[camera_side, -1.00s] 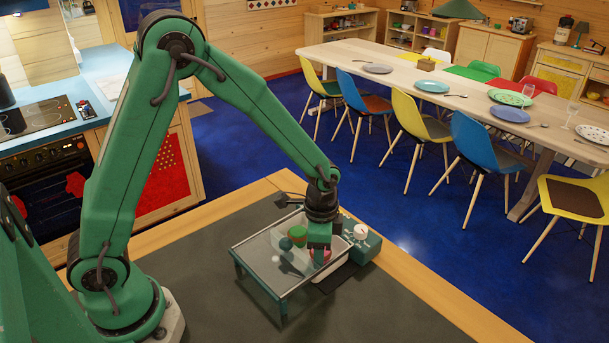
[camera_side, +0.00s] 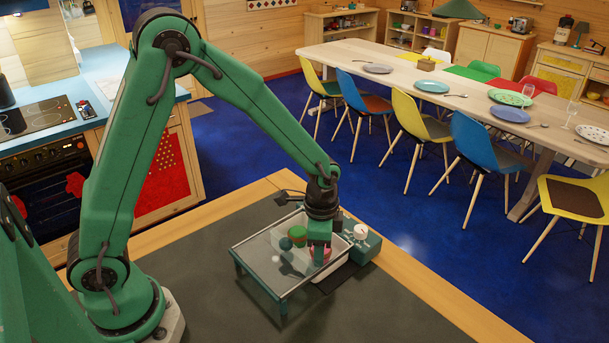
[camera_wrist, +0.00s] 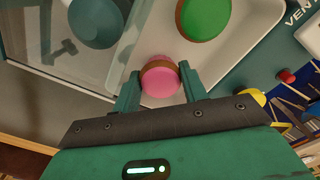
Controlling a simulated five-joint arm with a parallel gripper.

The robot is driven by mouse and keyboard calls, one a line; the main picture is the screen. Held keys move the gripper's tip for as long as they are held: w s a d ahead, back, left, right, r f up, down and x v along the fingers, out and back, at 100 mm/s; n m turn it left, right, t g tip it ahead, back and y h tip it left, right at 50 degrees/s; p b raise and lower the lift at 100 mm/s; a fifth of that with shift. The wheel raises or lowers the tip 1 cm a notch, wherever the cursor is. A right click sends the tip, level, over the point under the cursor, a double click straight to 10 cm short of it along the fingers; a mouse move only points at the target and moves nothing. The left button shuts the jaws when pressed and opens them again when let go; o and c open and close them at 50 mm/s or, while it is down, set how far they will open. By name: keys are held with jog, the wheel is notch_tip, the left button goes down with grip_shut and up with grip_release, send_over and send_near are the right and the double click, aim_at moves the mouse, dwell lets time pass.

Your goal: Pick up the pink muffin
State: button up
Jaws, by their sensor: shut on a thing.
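The pink muffin (camera_wrist: 160,81) has a brown band round its middle and sits between the two green fingers of my gripper (camera_wrist: 160,90) in the wrist view. My gripper is shut on it. In the side view my gripper (camera_side: 319,258) points down over the tray, and the pink muffin (camera_side: 326,252) shows partly behind the fingers. A white tray (camera_wrist: 262,35) lies beneath. A green item with a brown side (camera_wrist: 203,16) and a dark teal round item (camera_wrist: 97,20) are close by. I cannot tell whether the muffin touches the tray.
A clear panel on a teal frame (camera_side: 262,290) stands over the tray's left part, close to my gripper. A teal device with a white knob (camera_side: 361,235) stands at the right. The dark mat (camera_side: 210,290) in front is bare.

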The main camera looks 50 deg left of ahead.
jog(key=shift+r, duration=0.45)
jog(key=r, duration=0.3)
jog(key=shift+s+d+r, duration=0.1)
jog(key=shift+s+d, duration=0.15)
jog(key=shift+d, duration=0.1)
jog(key=s+d+r, duration=0.6)
jog(key=s+d, duration=0.1)
jog(key=shift+s+d+r, duration=0.15)
jog(key=shift+s+d, duration=0.05)
jog(key=shift+d, duration=0.2)
jog(key=w+a+n, duration=0.5)
jog(key=a+n, duration=0.4)
jog(key=a, duration=0.1)
jog(key=w+a+n, duration=0.4)
jog(key=a+n, duration=0.5)
jog(key=a, duration=0.2)
jog(key=shift+w+f, duration=0.25)
jog(key=shift+w, duration=0.15)
jog(key=shift+a+f, duration=0.1)
jog(key=shift+a, duration=0.1)
